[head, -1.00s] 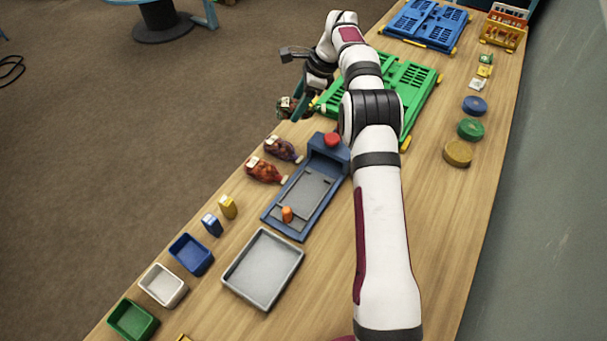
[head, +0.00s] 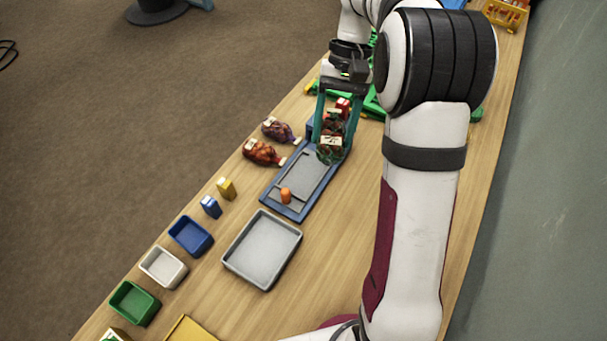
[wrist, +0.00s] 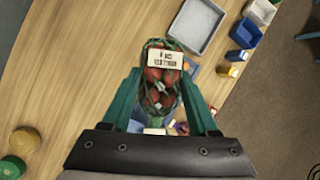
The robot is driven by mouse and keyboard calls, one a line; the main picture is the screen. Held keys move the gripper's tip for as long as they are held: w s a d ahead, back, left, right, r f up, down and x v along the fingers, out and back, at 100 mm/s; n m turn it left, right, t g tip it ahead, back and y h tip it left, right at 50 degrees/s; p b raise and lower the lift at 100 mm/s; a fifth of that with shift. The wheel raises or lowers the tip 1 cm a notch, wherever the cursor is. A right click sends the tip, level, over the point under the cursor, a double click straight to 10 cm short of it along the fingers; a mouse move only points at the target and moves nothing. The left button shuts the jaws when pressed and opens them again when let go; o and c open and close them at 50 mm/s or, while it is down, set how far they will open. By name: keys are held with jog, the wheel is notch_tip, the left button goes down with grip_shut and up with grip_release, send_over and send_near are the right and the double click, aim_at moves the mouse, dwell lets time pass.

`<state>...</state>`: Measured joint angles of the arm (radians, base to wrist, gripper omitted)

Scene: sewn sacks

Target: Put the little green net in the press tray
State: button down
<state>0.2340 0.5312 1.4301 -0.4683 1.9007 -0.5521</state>
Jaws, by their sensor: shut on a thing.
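My gripper (head: 333,142) is shut on the little green net (head: 330,155), a green mesh bag of reddish round things with a white label. The wrist view shows the net (wrist: 158,97) between the two teal fingers. In the head view it overlaps the far end of the blue press (head: 272,188), near its red part. The press has a bare grey bed (head: 306,176) and a small orange peg (head: 285,195) at its near end. The net and fingers partly hide the press's far end. I cannot tell how high the net hangs.
Two other nets, purplish (head: 277,130) and red-orange (head: 261,152), lie left of the press. A grey tray (head: 236,266) lies nearer, with blue (head: 190,236), white (head: 163,267) and green (head: 134,303) bins to its left. A green crate (head: 372,103) is behind, partly hidden by my arm.

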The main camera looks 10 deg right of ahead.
jog(key=d+f+m+t+y, duration=0.1)
jog(key=d+f+m, duration=0.45)
jog(key=f, duration=0.25)
send_over(301, 177)
jog(key=d, duration=0.1)
jog(key=shift+n, duration=0.35)
jog(key=f, duration=0.7)
jog(key=shift+w+d+f, duration=0.15)
jog(key=shift+w+f, duration=0.1)
jog(key=shift+w, duration=0.05)
jog(key=shift+f, duration=1.95)
jog(key=shift+c, duration=2.2)
grip_release()
jog(key=shift+f, duration=0.1)
